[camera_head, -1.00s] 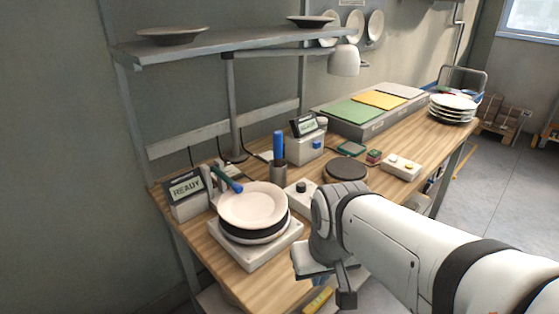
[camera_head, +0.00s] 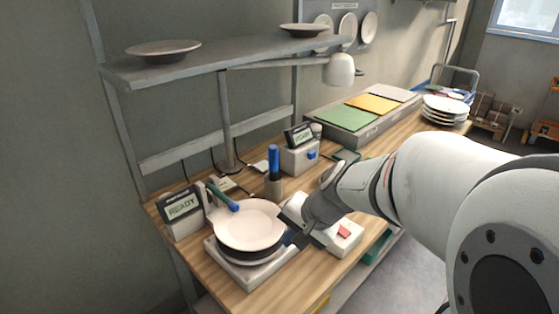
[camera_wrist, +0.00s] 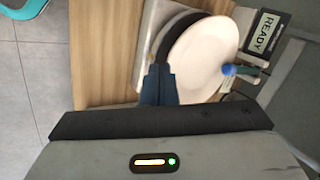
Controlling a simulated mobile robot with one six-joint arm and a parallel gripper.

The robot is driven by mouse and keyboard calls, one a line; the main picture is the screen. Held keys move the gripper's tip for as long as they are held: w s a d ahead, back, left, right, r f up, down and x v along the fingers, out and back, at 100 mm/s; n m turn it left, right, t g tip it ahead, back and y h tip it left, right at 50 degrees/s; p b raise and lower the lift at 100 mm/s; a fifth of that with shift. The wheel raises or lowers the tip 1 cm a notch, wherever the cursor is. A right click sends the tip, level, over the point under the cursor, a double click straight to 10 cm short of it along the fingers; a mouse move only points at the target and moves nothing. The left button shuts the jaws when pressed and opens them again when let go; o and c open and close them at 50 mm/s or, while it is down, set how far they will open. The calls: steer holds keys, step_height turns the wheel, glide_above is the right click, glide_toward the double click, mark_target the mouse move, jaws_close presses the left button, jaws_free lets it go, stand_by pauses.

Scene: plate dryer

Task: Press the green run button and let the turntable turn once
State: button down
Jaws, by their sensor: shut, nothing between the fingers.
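The turntable (camera_head: 268,272) is a pale square base with a dark round platter under a cream plate (camera_head: 250,222); the plate also shows in the wrist view (camera_wrist: 203,55). A display reading READY (camera_head: 183,207) stands at its left. A blue-tipped probe (camera_head: 224,200) reaches over the plate's rim. My gripper (camera_head: 290,240) is shut and empty at the plate's right edge; its blue fingers show in the wrist view (camera_wrist: 159,82). I cannot tell whether it touches anything. A pale control box (camera_head: 345,238) with a red button is just right of my gripper. I see no green button; my gripper hides part of the box.
A blue-topped marker in a cup (camera_head: 274,175) stands behind the plate. A second display unit (camera_head: 300,152) is farther back. A shelf (camera_head: 230,62) with dark plates overhangs the bench. Green and yellow panels (camera_head: 347,118) and a plate stack (camera_head: 445,108) lie beyond.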

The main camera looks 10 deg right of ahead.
steer(key=w+d+r+m+t+p, duration=0.1)
steer(key=w+d+m+t+p, duration=0.15)
steer(key=w+m, duration=0.25)
steer(key=w+d+r+m+t+p, duration=0.1)
steer(key=w+d+m+p, duration=0.15)
steer(key=w+m, duration=0.2)
steer(key=w+d+f+m+h+p, duration=0.1)
steer(key=w+d+m, duration=0.1)
steer(key=d, duration=0.3)
steer(key=w+d+f+m+t+h+p, duration=0.1)
steer(key=w+d+m, duration=0.2)
steer(key=d+m, duration=0.2)
steer(key=shift+w+d+f, duration=0.15)
steer(key=shift+w+f, duration=0.15)
steer(key=shift+w, duration=0.05)
step_height(320, 180, down, 8)
steer(key=b, duration=0.5)
steer(key=shift+r, duration=0.1)
steer(key=shift+f+b, duration=0.5)
steer(key=shift+b, duration=0.45)
steer(key=shift+f, duration=0.1)
steer(key=shift+f+b, duration=0.3)
steer(key=shift+b, duration=0.4)
